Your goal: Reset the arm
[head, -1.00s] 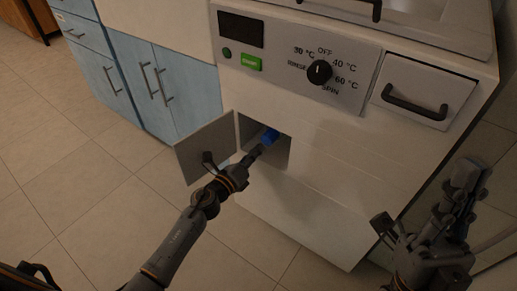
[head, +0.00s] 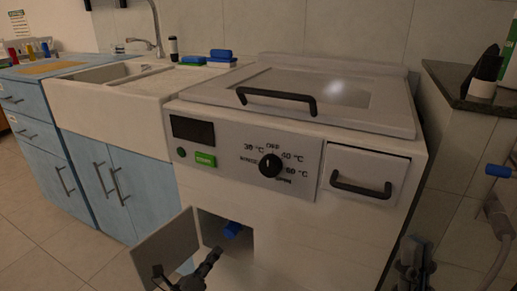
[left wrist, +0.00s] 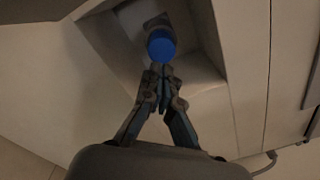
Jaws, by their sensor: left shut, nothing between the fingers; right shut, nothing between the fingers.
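My left gripper (head: 216,254) is at the open hatch low on the white machine's front. In the left wrist view its fingers (left wrist: 162,74) are shut with nothing between them. Their tips are at the near end of a round blue knob (head: 232,229) inside the recess, which also shows in the left wrist view (left wrist: 161,45). I cannot tell whether they touch it. My right gripper (head: 415,258) is at the lower right, beside the machine's right side, shut and empty; its lower part is cut off by the frame.
The hatch door (head: 165,247) hangs open to the left of the recess. The machine's front has a dial (head: 270,166) and a drawer handle (head: 361,188). A lid handle (head: 277,98) is on top. A sink (head: 100,100) stands left. A blue-handled tap (head: 498,171) is at right.

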